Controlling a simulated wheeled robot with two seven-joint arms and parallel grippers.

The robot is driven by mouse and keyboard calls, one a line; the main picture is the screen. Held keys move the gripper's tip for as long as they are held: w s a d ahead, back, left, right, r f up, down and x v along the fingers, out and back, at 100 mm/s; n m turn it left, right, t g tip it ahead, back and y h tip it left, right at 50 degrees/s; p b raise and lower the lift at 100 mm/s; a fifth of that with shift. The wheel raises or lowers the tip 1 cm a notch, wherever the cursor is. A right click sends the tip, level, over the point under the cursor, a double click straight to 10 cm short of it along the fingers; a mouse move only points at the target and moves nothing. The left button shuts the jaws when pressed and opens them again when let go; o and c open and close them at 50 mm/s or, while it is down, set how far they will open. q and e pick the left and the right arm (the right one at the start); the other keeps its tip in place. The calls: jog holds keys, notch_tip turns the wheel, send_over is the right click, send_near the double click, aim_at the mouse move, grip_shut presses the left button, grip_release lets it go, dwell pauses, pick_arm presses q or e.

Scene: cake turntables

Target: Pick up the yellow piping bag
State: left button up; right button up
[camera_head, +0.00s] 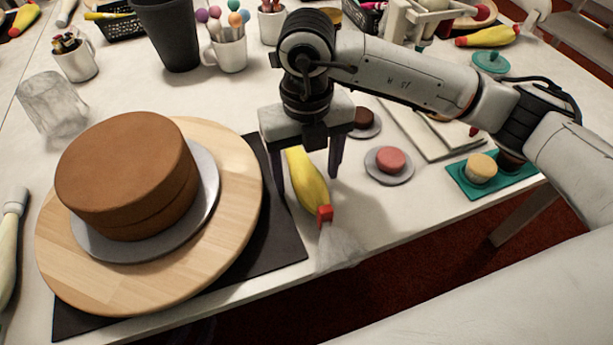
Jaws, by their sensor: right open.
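A yellow piping bag (308,184) with a red collar and a pale, see-through end lies on the white table near its front edge, right of the dark mat. My right gripper (305,175) points down over it, with its dark fingers spread apart on either side of the bag. The gripper's body hides the bag's far end. I cannot tell whether a finger touches the bag. My left gripper is not in view.
A brown cake (125,180) stands on a wooden turntable (238,200) to the left. Plates with small cakes, one pink (391,160), and a teal tray (513,180) are to the right. Cups crowd the back. Other yellow-and-red bags lie at the far right (487,36) and far left (25,17).

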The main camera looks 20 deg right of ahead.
aim_at(306, 170)
jog(key=c, duration=0.8)
notch_tip(306, 170, up, 10)
jog(key=shift+r+p, duration=0.1)
jog(key=shift+p, duration=0.25)
jog(key=shift+o, duration=0.5)
jog(key=shift+c, duration=0.6)
